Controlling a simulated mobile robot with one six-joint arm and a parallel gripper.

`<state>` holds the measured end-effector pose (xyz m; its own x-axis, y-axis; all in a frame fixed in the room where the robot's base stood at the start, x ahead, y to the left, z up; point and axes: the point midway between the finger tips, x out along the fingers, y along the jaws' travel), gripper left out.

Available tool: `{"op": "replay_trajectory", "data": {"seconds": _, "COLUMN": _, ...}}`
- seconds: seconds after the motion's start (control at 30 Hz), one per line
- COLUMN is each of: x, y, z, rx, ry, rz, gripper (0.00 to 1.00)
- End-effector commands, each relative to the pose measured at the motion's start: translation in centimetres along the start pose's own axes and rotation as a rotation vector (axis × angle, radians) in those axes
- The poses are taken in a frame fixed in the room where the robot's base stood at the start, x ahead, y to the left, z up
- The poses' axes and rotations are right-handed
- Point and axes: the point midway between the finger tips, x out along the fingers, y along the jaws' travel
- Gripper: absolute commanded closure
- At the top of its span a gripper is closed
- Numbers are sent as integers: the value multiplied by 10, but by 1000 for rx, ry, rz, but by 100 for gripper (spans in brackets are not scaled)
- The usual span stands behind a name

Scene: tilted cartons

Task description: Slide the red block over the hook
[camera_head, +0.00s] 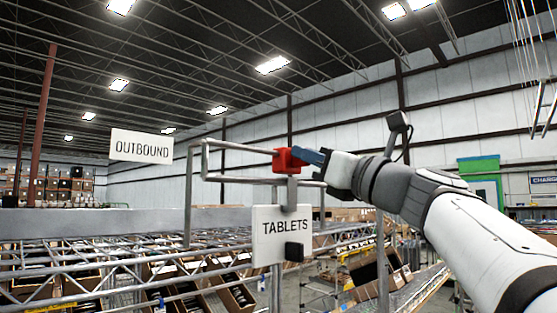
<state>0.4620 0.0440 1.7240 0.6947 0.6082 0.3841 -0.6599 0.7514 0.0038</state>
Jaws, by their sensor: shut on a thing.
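The red block (286,161) is small and sits near the middle of the head view. The fingers hide the block's right end.
A lower grey bar (245,181) runs below the block. An OUTBOUND sign (141,146) is at left. Racks of tilted cartons (235,297) stand below.

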Motion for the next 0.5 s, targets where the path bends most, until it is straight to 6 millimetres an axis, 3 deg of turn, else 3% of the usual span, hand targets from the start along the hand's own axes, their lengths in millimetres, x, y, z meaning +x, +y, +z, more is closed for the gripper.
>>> {"op": "replay_trajectory", "data": {"seconds": 0.17, "x": -1, "y": 0, "z": 0, "rx": -1, "ry": 2, "rz": 2, "gripper": 100}}
{"op": "replay_trajectory", "data": {"seconds": 0.2, "x": -2, "y": 0, "z": 0, "rx": -2, "ry": 2, "rz": 1, "gripper": 86}}
{"op": "replay_trajectory", "data": {"seconds": 0.5, "x": -3, "y": -3, "z": 0, "rx": -4, "ry": 1, "rz": -6, "gripper": 65}}
